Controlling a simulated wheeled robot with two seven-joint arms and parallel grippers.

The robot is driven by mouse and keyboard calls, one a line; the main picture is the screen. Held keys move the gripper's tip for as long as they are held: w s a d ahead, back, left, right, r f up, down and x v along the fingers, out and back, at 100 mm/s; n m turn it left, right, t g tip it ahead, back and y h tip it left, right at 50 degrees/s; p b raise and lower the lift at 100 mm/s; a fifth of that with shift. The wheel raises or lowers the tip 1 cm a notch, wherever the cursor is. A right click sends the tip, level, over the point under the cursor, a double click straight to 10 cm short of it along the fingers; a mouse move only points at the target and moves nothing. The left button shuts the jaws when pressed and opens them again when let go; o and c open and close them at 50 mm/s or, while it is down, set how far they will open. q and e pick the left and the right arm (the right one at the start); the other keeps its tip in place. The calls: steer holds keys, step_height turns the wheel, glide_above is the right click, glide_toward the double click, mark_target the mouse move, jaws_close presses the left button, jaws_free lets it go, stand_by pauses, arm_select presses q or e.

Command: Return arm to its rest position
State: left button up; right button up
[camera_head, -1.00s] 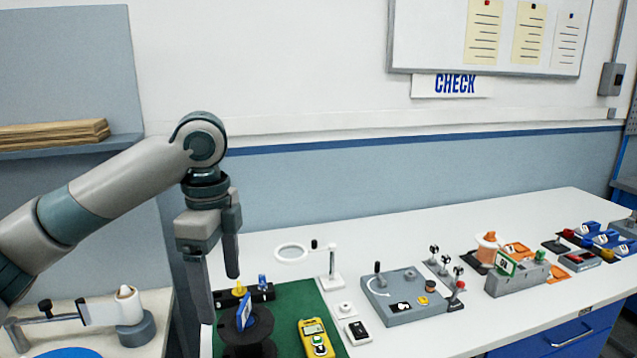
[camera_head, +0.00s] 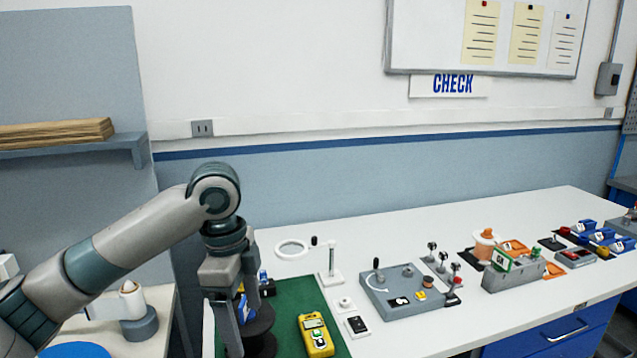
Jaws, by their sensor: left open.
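My left arm comes in from the left edge, bends at a teal-and-grey joint and points down. Its gripper (camera_head: 242,312) is open, with its fingers pointing down over the left end of the white bench. The fingers are in front of a black spool-like base (camera_head: 262,338) and a blue part on the green mat (camera_head: 296,297). They partly hide these, and I cannot tell whether they touch. Nothing is seen held between the fingers. My right gripper is not in view.
A yellow meter (camera_head: 316,337) lies on the mat, near a ring magnifier stand (camera_head: 331,287). A grey fixture box (camera_head: 405,303) and several pulley fixtures stand further right. A wooden stack on a shelf (camera_head: 85,150) is at left. The bench's back strip is clear.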

arm_select(q)
steer(key=s+d+f+n+t+h, duration=0.1)
steer(key=s+d+f+n+h, duration=0.25)
steer(key=f, duration=0.85)
steer(key=s+d+f+n+t+h, duration=0.1)
steer(key=s+d+f+n, duration=0.4)
steer(key=f, duration=0.7)
steer(key=s+a+f+n+t+y, duration=0.1)
steer(key=s+a+f+n+y, duration=0.25)
steer(key=s+a+f, duration=0.5)
steer(key=s+a+f+n+y, duration=0.2)
steer(key=s+a+f+n, duration=0.3)
steer(key=s+a, duration=0.7)
steer(key=s+d+f+g, duration=0.1)
steer(key=s+f, duration=0.1)
steer(key=f, duration=1.2)
steer(key=s+d+f, duration=0.1)
steer(key=f, duration=1.3)
steer(key=s+a+f+g, duration=0.1)
steer(key=s+a+f, duration=0.1)
steer(key=s+f, duration=1.6)
steer(key=shift+s+a, duration=0.15)
steer(key=shift+a, duration=0.25)
